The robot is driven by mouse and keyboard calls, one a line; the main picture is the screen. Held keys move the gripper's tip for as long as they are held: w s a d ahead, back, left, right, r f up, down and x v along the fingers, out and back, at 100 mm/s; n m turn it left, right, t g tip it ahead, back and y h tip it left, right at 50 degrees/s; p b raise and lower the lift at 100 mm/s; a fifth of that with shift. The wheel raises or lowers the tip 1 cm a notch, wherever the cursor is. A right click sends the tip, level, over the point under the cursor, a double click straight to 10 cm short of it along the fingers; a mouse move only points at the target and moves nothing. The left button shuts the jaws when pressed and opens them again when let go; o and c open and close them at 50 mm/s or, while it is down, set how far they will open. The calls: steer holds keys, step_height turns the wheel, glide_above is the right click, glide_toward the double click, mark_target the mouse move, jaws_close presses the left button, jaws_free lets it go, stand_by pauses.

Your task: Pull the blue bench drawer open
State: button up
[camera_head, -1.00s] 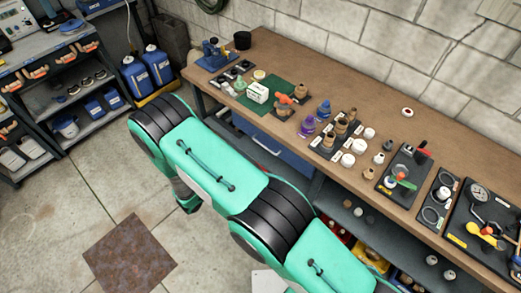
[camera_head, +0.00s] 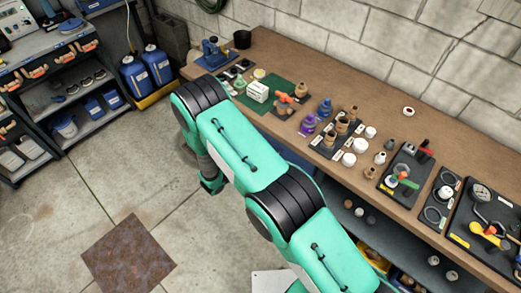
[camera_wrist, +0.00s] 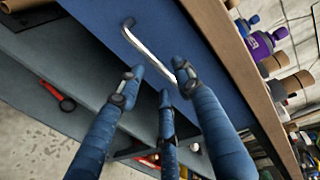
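The blue bench drawer (camera_wrist: 188,28) fills the upper middle of the wrist view, under the wooden bench edge. Its bent metal handle (camera_wrist: 141,42) runs slantwise across the front. My gripper (camera_wrist: 156,74) has three blue fingers spread apart. One fingertip is left of the handle, one right of it, and the third is near its lower end. The bar lies between them in the picture; I cannot tell whether any finger touches it. In the head view only a blue strip of the drawer (camera_head: 291,155) shows. My arm hides the rest, and the gripper's fingers are not visible there.
The wooden bench top (camera_head: 285,60) carries several bottles, jars and tool trays. A grey lower shelf (camera_wrist: 55,80) holds a red-handled tool (camera_wrist: 66,103). Blue jugs (camera_head: 145,75) stand at the back left. The concrete floor (camera_head: 60,210) left of my arm is open.

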steer(key=shift+x, duration=0.85)
jaws_close()
steer(key=shift+s+a, duration=0.1)
steer(key=shift+s, duration=0.05)
steer(key=f+p+v, duration=0.1)
steer(key=f+v, duration=0.2)
steer(key=v, duration=1.2)
steer(key=s+a+f+p+v, duration=0.1)
steer(key=f+v, duration=0.2)
steer(key=v, duration=1.3)
steer(key=shift+a+f, duration=0.2)
steer(key=shift+f, duration=0.05)
steer(key=shift+s, duration=0.15)
